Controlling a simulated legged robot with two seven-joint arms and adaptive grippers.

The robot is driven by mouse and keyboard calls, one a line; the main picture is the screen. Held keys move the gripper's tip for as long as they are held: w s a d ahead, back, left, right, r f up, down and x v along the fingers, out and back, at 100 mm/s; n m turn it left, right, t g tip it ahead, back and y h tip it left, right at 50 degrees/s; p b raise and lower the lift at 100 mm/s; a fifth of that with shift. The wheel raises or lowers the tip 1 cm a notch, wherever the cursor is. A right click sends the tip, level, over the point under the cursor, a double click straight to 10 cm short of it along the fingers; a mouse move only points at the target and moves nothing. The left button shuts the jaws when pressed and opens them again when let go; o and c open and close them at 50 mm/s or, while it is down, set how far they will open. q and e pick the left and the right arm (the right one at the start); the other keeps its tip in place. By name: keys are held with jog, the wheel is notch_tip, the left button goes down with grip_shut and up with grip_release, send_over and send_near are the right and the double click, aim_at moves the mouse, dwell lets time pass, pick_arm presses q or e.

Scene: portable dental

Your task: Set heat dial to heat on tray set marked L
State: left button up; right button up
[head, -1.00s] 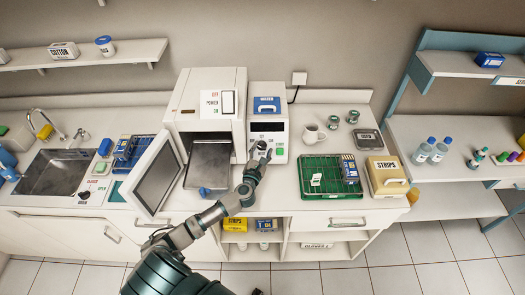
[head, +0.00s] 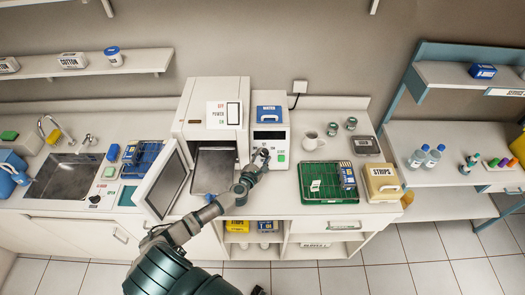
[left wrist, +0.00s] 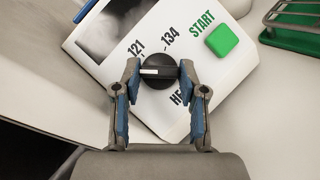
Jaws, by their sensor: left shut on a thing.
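The heat dial (left wrist: 158,72) is a round black knob on the white front panel of a unit (head: 270,137). In the left wrist view its white pointer mark faces left, and the panel reads 121, 134 and part of a word starting HE. My left gripper (left wrist: 157,73) is shut on the dial, one blue-padded finger on each side; it also shows against the unit in the head view (head: 261,158). A blue cassette (head: 347,177) and a small white card (head: 315,185) are in the green tray (head: 328,197). I cannot read an L on them. My right gripper is not seen.
A green START button (left wrist: 222,41) is close to the dial. Left of the unit stands a white machine with POWER markings (head: 212,95), its door (head: 167,180) open and a metal tray (head: 213,170) inside.

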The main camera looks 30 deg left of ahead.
pick_arm(q)
jog(key=shift+a+r+m+g+h+p, duration=0.15)
jog(key=shift+m+g+h+p, duration=0.35)
jog(key=shift+m+p, duration=0.6)
jog(key=shift+m+h, duration=0.4)
jog(key=shift+m, duration=0.2)
jog(key=m+g+h, duration=0.1)
jog(key=m+g, duration=0.1)
jog(key=m, duration=0.2)
jog(key=shift+a, duration=0.15)
jog(key=shift+m+g+h, duration=0.3)
jog(key=shift+m, duration=0.3)
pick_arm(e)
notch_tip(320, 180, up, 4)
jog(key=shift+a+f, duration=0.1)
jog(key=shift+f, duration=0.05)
pick_arm(q)
jog(key=o, duration=1.1)
jog(key=shift+o, duration=0.2)
jog(key=shift+w, duration=0.1)
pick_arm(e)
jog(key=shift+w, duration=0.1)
